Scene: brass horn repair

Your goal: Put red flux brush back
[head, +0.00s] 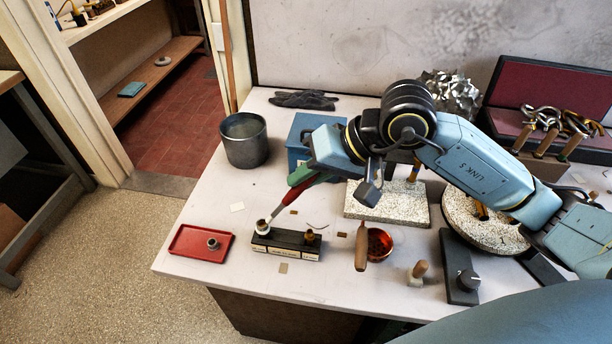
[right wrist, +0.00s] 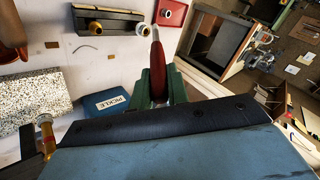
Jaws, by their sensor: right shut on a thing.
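The red flux brush (head: 294,193) is held in my right gripper (head: 303,177), whose green fingers are shut on its red handle. The brush slants down to the left, its pale tip at the white cup on the left end of a black holder (head: 287,247). I cannot tell whether the tip is inside the cup or just above it. In the right wrist view the red handle (right wrist: 157,68) stands out between the green fingers (right wrist: 156,92), and the white cup (right wrist: 143,29) is at its tip. A brass-coloured fitting (head: 310,236) sits at the holder's right end. My left gripper is not in view.
A red tray (head: 186,246) with a small ring lies left of the holder. A copper bowl (head: 380,243) and a wooden handle (head: 361,247) are to its right. A blue PICKLE box (head: 302,140) and a metal bucket (head: 245,146) stand behind.

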